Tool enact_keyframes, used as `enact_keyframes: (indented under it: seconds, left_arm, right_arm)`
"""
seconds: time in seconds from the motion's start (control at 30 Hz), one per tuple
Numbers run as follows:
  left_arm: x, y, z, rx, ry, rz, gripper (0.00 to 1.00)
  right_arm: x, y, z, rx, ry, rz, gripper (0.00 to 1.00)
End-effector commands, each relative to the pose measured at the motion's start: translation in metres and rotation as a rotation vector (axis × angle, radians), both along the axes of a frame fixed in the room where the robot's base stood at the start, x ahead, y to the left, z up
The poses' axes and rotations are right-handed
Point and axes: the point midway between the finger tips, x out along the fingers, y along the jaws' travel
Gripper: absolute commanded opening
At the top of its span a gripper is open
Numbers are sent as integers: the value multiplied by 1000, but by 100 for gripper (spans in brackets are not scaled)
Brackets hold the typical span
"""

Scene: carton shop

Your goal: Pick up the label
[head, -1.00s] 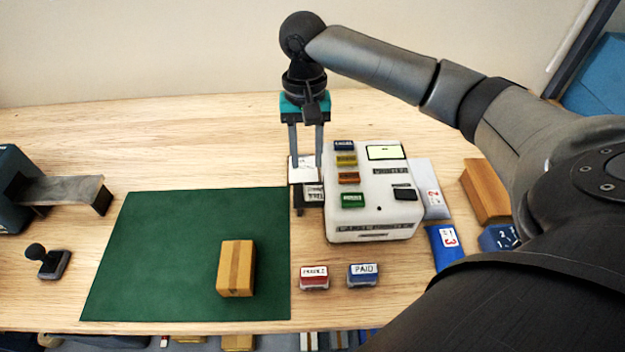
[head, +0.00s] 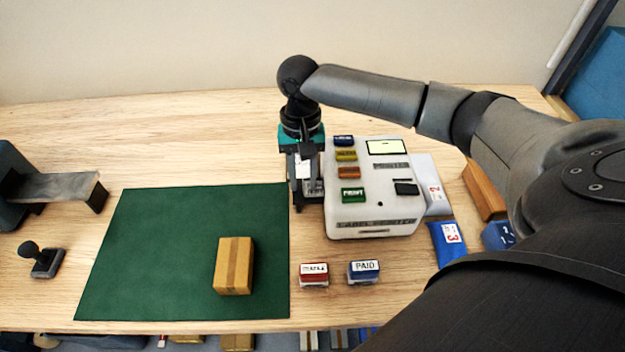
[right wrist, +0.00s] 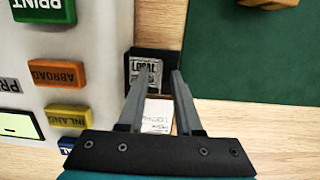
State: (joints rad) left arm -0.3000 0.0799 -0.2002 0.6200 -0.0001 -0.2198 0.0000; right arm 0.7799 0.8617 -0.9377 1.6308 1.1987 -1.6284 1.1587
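My right gripper (head: 304,202) points down at the left side of the white label printer (head: 372,208), over its small dark output tray (right wrist: 170,62). In the right wrist view its fingers (right wrist: 158,78) are apart. A white label (right wrist: 157,115) with printed text shows between them; it also shows between the fingers in the head view (head: 302,167). I cannot tell whether the fingers touch it. A greyish printed piece (right wrist: 145,72) marked LOCAL lies on the tray near the fingertips. My left gripper is not in view.
A green mat (head: 150,250) with a small carton (head: 234,266) lies to the left. A red stamp block (head: 314,274) and a blue PAID block (head: 363,272) stand in front of the printer. Packets (head: 447,244) lie right of it. The table behind the mat is clear.

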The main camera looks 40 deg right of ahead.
Motion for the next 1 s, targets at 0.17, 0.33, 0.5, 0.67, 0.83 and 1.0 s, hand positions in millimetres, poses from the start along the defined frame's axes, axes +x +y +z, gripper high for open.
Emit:
enact_keyframes:
  seconds: [0.17,0.33,0.5,0.67,0.83,1.0]
  left_arm:
    - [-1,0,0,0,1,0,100]
    - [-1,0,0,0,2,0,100]
    - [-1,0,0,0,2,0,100]
    - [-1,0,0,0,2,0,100]
    - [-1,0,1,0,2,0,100]
    - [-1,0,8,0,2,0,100]
  right_arm:
    - [0,0,0,0,0,0,12]
    - [0,0,0,0,0,0,0]
    - [0,0,0,0,0,0,0]
    - [0,0,0,0,0,0,0]
    - [0,0,6,1,-1,0,0]
    - [1,0,33,1,-4,0,0]
